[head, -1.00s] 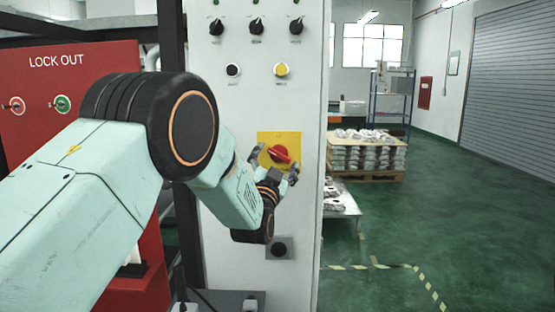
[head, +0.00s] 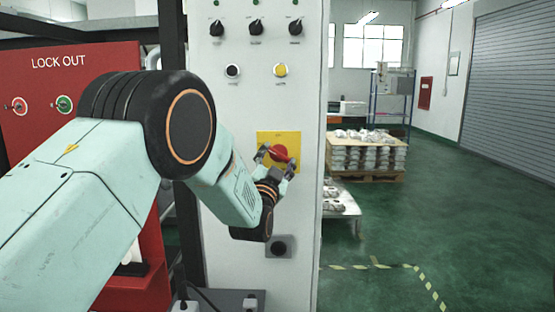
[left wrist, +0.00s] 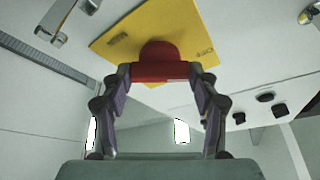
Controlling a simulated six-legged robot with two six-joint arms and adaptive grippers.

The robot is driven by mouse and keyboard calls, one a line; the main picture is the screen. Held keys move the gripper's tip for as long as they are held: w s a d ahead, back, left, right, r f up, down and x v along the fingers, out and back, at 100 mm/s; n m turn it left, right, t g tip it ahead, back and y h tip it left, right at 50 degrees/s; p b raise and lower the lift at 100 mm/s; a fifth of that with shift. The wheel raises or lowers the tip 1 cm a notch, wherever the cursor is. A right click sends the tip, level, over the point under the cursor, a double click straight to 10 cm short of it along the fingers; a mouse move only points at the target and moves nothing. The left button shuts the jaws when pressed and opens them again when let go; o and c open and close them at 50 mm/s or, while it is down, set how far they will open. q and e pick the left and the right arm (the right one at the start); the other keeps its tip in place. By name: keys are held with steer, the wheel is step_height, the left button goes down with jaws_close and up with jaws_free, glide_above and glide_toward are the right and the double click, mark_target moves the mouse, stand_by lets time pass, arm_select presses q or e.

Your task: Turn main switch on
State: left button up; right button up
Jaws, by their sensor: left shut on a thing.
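The main switch is a red knob (head: 280,153) on a square yellow plate (head: 264,138) on the front of the pale cabinet. My left gripper (head: 276,159) is at the knob, with one finger on each side of it. In the left wrist view the red knob (left wrist: 160,62) sits between the two fingertips of my left gripper (left wrist: 160,74), which is shut on it. The yellow plate (left wrist: 120,38) shows behind it, tilted in that view, with "OFF" lettering to the right of the knob. My right gripper is not in view.
The cabinet (head: 225,110) carries rotary selectors, a black button (head: 233,70) and a yellow button (head: 280,70) above the plate. A dark socket (head: 279,246) is below. A red lock-out board (head: 100,60) stands left. A pallet of castings (head: 368,155) and open green floor lie right.

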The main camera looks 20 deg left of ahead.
arm_select(q)
steer(key=m+h, duration=0.1)
steer(key=m, duration=0.2)
steer(key=m+g+h, duration=0.1)
steer(key=m, duration=0.2)
steer(key=shift+a+r+m+g+h, duration=0.2)
steer(key=shift+m+g+h, duration=0.1)
steer(key=shift+m, duration=0.1)
steer(key=m+g, duration=0.1)
steer(key=m, duration=0.2)
steer(key=m+g, duration=0.1)
steer(key=m, duration=0.1)
steer(key=shift+r+m+h, duration=0.15)
steer(key=shift+m+h, duration=0.15)
steer(key=shift+m, duration=0.1)
steer(key=o, duration=0.8)
steer(key=shift+c, duration=0.2)
steer(key=o, duration=0.4)
steer(key=shift+w+a, duration=0.15)
steer(key=shift+s+d, duration=0.2)
steer(key=shift+s, duration=0.05)
